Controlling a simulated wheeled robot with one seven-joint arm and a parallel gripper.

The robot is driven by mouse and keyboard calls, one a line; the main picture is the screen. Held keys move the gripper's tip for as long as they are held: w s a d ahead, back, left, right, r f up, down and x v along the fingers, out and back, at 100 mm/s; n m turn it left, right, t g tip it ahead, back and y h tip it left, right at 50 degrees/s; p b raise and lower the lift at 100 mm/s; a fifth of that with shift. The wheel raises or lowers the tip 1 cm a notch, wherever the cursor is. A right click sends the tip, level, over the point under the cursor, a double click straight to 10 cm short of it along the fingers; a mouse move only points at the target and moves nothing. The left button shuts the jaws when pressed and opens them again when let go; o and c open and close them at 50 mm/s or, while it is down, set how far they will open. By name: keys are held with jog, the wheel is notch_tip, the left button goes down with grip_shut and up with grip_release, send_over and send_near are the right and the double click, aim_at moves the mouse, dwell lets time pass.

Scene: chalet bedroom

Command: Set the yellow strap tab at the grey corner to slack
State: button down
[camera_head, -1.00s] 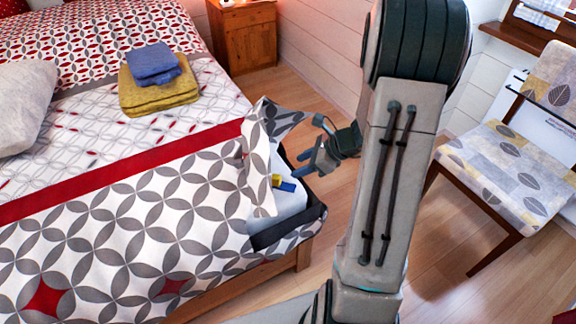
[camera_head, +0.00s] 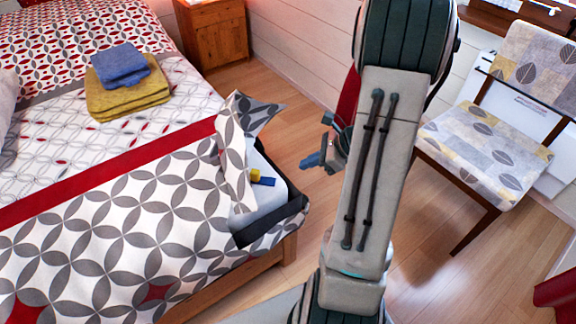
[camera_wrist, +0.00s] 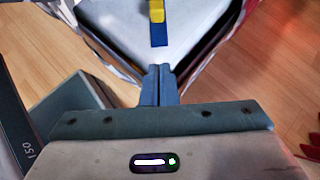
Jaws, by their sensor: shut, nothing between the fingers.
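The yellow strap tab (camera_head: 255,175) lies on the pale mattress corner (camera_head: 262,200), where the patterned cover is folded back. A short blue strap piece (camera_head: 267,181) extends from the tab toward the corner's edge. In the wrist view the yellow tab (camera_wrist: 157,10) is at the top edge, with the blue piece (camera_wrist: 158,35) below it. My gripper (camera_head: 308,161) is shut and empty, right of the corner and apart from the tab. In the wrist view its blue fingertips (camera_wrist: 159,68) are together, in line with the blue piece. Dark grey fabric (camera_head: 272,228) edges the corner.
Folded yellow and blue towels (camera_head: 122,78) lie on the bed. A wooden nightstand (camera_head: 212,32) stands behind it. A patterned chair (camera_head: 482,142) stands at the right. Wooden floor (camera_head: 290,120) is open between bed and wall.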

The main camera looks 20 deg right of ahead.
aim_at(260, 177)
jog(key=b+x, duration=0.3)
jog(key=x, duration=0.6)
jog(key=shift+s, duration=0.15)
jog(key=w+a, duration=0.2)
jog(key=a, duration=0.1)
jog(key=shift+f+b, duration=0.1)
jog(key=shift+b, duration=0.2)
jog(key=shift+w+a, duration=0.3)
jog(key=shift+a, duration=0.05)
